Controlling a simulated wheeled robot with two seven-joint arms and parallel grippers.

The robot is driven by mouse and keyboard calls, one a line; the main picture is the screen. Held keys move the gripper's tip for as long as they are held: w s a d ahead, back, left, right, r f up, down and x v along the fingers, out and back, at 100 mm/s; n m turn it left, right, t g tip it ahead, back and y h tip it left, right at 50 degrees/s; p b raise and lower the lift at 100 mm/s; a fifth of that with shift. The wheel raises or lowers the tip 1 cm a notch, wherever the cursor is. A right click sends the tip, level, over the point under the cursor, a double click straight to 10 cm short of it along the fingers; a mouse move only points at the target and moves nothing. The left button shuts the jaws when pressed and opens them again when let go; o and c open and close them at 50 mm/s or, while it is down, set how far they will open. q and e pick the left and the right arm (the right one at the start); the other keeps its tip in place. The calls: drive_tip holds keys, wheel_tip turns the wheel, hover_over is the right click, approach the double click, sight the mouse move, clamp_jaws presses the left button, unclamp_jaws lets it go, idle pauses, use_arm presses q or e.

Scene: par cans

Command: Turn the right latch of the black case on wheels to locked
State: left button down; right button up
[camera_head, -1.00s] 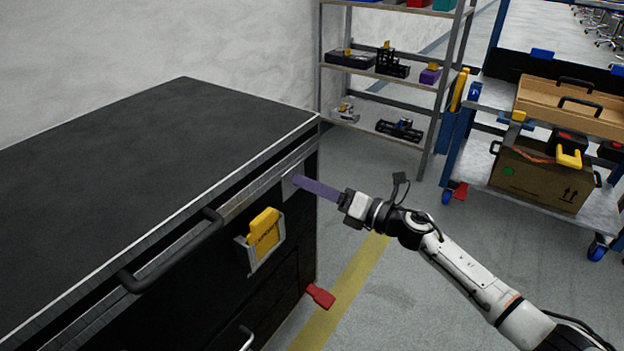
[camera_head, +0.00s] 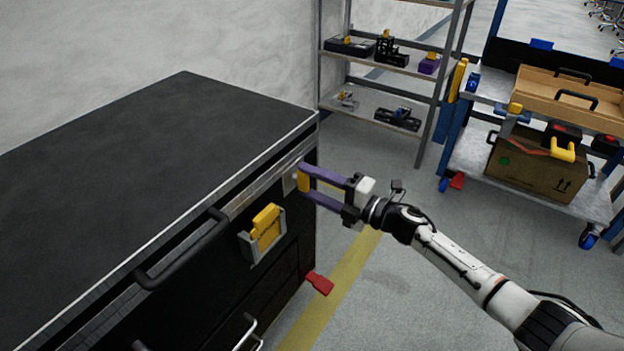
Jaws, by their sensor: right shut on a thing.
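The black case on wheels (camera_head: 165,150) fills the left of the view, its front face turned to the right. Its right latch (camera_head: 303,181) is a small yellow handle on a metal plate, high on the front face near the right corner. My right gripper (camera_head: 309,180) reaches it from the right. Its two purple fingers are shut on the latch, one above and one below, hiding part of it. I cannot tell for certain whether the latch is locked. My left gripper is out of view.
A yellow piece in a metal holder (camera_head: 264,232) and a black handle (camera_head: 182,252) sit on the case's front. A red pedal (camera_head: 320,284) sticks out low at the corner. A shelf (camera_head: 385,118) and a loaded cart (camera_head: 470,160) stand behind. Floor right of the case is clear.

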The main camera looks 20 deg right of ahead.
idle(0.6)
drive_tip(key=o, duration=1)
drive_tip(key=shift+o, duration=0.2)
use_arm(q)
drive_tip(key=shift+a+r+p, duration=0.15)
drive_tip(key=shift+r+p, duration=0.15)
drive_tip(key=shift+p, duration=0.5)
use_arm(e)
drive_tip(key=v, duration=1)
drive_tip(key=shift+s+d, duration=0.15)
use_arm(q)
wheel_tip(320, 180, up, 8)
drive_tip(key=p, duration=1.2)
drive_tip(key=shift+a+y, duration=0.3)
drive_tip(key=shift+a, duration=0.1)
use_arm(e)
drive_tip(key=s+a+f+m+g+h, duration=0.1)
drive_tip(key=s+a+f+m+h, duration=0.1)
drive_tip(key=s+m, duration=0.6)
drive_tip(key=s+a+f+m+g+h, duration=0.2)
drive_tip(key=s+a+m+h, duration=0.1)
drive_tip(key=s+m, duration=0.4)
drive_tip(key=s+a+f+m+g+h, duration=0.2)
drive_tip(key=s+a+m, duration=0.3)
drive_tip(key=s+m, duration=0.3)
drive_tip(key=s+h, duration=0.1)
drive_tip(key=s, duration=0.2)
drive_tip(key=shift+s+f+m, duration=0.15)
drive_tip(key=shift+s+m, duration=0.05)
drive_tip(key=shift+m, duration=0.1)
